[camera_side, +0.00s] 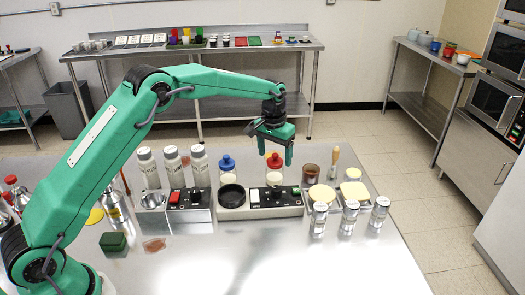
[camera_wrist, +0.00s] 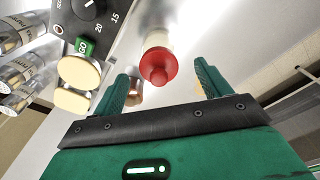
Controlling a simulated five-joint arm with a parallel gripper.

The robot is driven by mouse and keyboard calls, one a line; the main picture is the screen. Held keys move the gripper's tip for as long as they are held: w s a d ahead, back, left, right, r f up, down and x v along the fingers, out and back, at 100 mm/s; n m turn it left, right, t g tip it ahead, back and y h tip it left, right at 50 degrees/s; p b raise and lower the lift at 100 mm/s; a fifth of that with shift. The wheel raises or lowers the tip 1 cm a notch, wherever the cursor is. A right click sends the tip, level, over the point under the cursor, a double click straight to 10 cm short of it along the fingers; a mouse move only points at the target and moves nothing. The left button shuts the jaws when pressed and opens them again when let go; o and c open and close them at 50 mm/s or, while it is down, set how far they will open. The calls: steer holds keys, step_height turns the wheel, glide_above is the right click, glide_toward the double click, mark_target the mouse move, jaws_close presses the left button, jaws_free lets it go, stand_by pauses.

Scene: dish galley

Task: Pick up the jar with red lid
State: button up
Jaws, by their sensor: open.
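The jar with the red lid (camera_side: 274,168) stands upright on the metal table, behind the right-hand control box. In the wrist view its red lid (camera_wrist: 158,66) shows ahead of my gripper, roughly between the finger lines and beyond the fingertips. My gripper (camera_side: 275,150) is open and empty, above the jar and apart from it; its two green fingers also show in the wrist view (camera_wrist: 165,80). The jar's lower body is partly hidden by the box in the side view.
A jar with a blue lid (camera_side: 228,166) stands to the left. White bottles (camera_side: 173,165) stand further left.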

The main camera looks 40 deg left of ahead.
mark_target(275, 173)
steer(key=shift+w+f, duration=0.15)
steer(key=shift+f, duration=2.1)
steer(key=shift+r, duration=0.1)
steer(key=c, duration=1.3)
